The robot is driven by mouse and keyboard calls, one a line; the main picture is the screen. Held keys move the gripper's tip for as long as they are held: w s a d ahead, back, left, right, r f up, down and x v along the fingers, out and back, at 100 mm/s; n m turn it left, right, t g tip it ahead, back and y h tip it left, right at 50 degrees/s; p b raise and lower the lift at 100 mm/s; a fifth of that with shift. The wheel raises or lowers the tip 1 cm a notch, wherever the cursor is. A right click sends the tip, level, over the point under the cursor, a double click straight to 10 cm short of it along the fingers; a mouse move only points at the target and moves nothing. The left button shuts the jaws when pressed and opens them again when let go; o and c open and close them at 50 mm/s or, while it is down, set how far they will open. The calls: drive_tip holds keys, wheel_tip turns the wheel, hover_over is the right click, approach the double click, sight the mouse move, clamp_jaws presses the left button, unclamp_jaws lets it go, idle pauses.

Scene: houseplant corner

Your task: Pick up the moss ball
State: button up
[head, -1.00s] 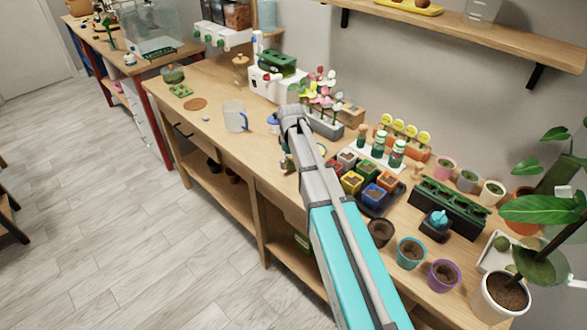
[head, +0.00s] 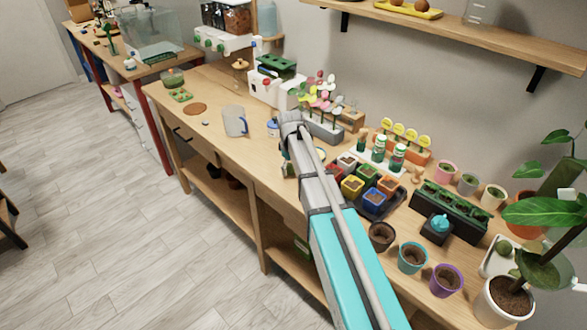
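A small round green ball (head: 503,243), which looks like the moss ball, sits in a white tray (head: 487,264) at the right end of the bench, partly behind the plant leaves. My gripper (head: 290,165) is over the front middle of the bench, far to the left of that ball. It is mostly hidden by my own wrist and arm, so its fingers do not show clearly. I cannot see anything held in it.
Between my gripper and the ball stand a black tray of coloured pots (head: 370,205), a brown pot (head: 382,236), a teal pot (head: 412,257) and a purple pot (head: 446,279). A leafy plant in a white pot (head: 490,305) stands nearby.

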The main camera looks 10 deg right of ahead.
drive_tip(key=c, duration=0.4)
drive_tip(key=shift+c, duration=0.2)
drive_tip(key=shift+r, duration=0.1)
wheel_tip(320, 180, up, 3)
drive_tip(key=p, duration=0.3)
drive_tip(key=shift+r, duration=0.1)
drive_tip(key=s+a+r+p, duration=0.2)
drive_tip(key=s+r+p, duration=0.7)
drive_tip(key=s, duration=0.5)
drive_tip(key=shift+a+r+p, duration=0.15)
drive_tip(key=shift+r+p, duration=0.2)
drive_tip(key=shift+p, duration=0.15)
drive_tip(key=shift+w, duration=0.1)
